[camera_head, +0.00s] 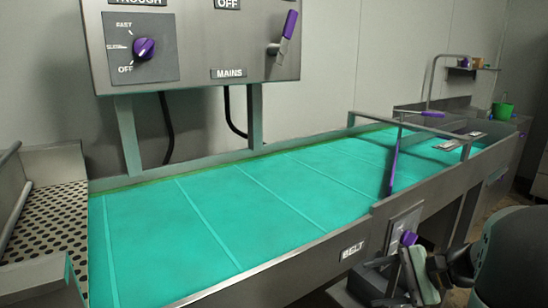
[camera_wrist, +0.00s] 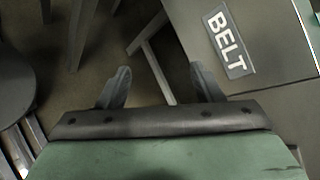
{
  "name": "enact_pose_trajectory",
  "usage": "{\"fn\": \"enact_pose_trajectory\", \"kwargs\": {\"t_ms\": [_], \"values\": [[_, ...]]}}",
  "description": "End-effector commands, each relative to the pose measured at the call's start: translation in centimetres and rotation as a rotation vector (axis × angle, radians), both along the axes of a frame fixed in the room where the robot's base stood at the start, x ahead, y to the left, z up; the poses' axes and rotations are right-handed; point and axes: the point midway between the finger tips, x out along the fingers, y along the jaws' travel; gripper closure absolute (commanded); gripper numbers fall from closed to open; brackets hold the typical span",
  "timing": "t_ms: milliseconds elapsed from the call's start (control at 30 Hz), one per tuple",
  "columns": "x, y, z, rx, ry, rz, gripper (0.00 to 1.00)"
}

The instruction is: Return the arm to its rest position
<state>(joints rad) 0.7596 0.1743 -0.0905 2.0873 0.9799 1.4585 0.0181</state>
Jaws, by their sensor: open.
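My gripper (camera_head: 378,283) is at the lower right of the head view, in front of the conveyor's near side panel, close to the BELT plate (camera_head: 352,250) and the belt switch with its purple knob (camera_head: 408,238). In the wrist view the two fingers of my gripper (camera_wrist: 160,82) stand apart with nothing between them. Beyond them are the dark floor and metal legs. The BELT plate (camera_wrist: 226,44) shows at the upper right there, apart from the fingers. My arm partly covers the area below the switch in the head view.
The teal conveyor belt (camera_head: 215,215) runs behind the side panel, with a raised metal rail frame (camera_head: 430,130) across it. A control box (camera_head: 200,45) with a dial and a purple-handled MAINS lever hangs above. A perforated tray (camera_head: 45,220) is at left; a green cup (camera_head: 502,111) stands far right.

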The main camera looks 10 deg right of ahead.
Motion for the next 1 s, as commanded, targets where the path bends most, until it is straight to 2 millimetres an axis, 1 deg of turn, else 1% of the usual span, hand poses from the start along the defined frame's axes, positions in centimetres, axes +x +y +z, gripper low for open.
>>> {"fn": "enact_pose_trajectory", "kwargs": {"t_ms": [33,67,100,167,200,300,400,433,500,600,1000], "values": [[-1.1,4.2,2.1,-0.093,0.032,0.129,0.40],[-2.0,6.4,2.3,-0.160,0.052,0.209,0.40],[-3.6,8.9,2.5,-0.255,0.072,0.320,0.40],[-6.0,11.8,2.9,-0.403,0.081,0.482,0.40],[-7.6,13.2,3.1,-0.502,0.074,0.588,0.40],[-10.9,15.2,3.8,-0.733,0.019,0.825,0.40],[-12.8,15.9,4.4,-0.915,-0.060,1.006,0.40],[-13.2,16.0,4.6,-0.958,-0.083,1.047,0.40],[-13.7,16.2,4.8,-1.035,-0.130,1.121,0.40],[-14.0,16.2,4.9,-1.093,-0.168,1.176,0.40],[-14.1,16.2,4.8,-1.101,-0.173,1.184,0.40]]}}
